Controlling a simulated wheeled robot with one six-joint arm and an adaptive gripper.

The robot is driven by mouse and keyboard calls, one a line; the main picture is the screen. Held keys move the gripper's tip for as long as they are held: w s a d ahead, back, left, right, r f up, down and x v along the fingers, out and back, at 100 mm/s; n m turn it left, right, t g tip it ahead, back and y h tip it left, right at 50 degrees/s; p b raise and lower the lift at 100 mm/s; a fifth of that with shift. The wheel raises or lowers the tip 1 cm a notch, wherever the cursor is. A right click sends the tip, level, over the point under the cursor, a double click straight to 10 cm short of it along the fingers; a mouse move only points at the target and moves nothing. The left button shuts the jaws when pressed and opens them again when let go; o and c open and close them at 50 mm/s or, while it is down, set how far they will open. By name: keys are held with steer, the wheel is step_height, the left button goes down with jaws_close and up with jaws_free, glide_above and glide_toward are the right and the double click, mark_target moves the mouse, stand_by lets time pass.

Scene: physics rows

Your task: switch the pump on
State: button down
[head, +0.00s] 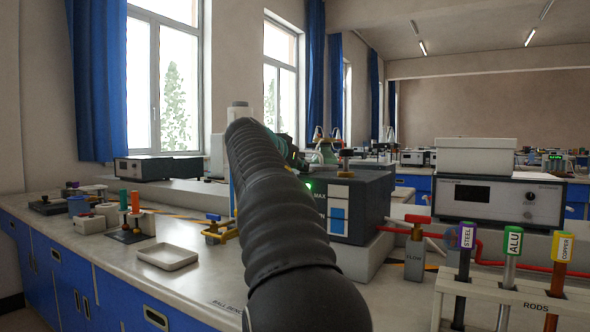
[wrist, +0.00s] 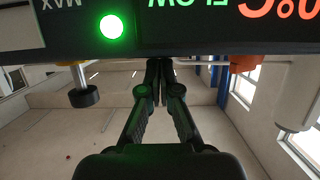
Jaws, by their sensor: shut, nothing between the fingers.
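The pump unit is a dark box (head: 372,198) on the bench, partly hidden behind my arm. Its front has a level window marked MAX and a green light. In the wrist view its dark panel (wrist: 190,40) fills the top, upside down, with the lit green round light (wrist: 112,27), FLOW lettering and a red number ending in °C. My gripper (wrist: 160,66) is shut and empty, with its fingertips at the panel's edge beside the green light. I cannot tell whether they touch.
A rack (head: 480,281) of labelled rods is at front right. A white tray (head: 167,257) lies on the left bench. A grey instrument (head: 497,201) stands behind the rack.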

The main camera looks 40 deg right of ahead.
steer(key=shift+a+r+p, duration=0.1)
steer(key=shift+r+p, duration=0.55)
steer(key=shift+r, duration=0.15)
steer(key=shift+r, duration=0.25)
steer(key=r+p, duration=0.1)
steer(key=r, duration=0.1)
steer(key=a+r+p, duration=0.1)
steer(key=shift+s+r, duration=0.1)
steer(key=shift+r, duration=0.25)
steer(key=f+b+v, duration=0.1)
steer(key=b+v, duration=0.1)
steer(key=v, duration=0.7)
steer(key=shift+s+a+f, duration=0.15)
steer(key=shift+a+f, duration=0.2)
steer(key=s+a+f+n+y, duration=0.4)
steer(key=s+a+f, duration=0.4)
steer(key=f, duration=0.6)
steer(key=s+a+f+n+y, duration=0.5)
steer(key=s+a+f, duration=0.3)
steer(key=f, duration=0.7)
steer(key=s+a+f+n+y, duration=0.4)
steer(key=s+a+f, duration=0.4)
steer(key=a+f, duration=0.3)
step_height(320, 180, down, 4)
steer(key=shift+a+r+n+t+y, duration=0.1)
steer(key=shift+a+n+t+y, duration=0.25)
steer(key=shift+n, duration=0.15)
steer(key=shift+s, duration=0.25)
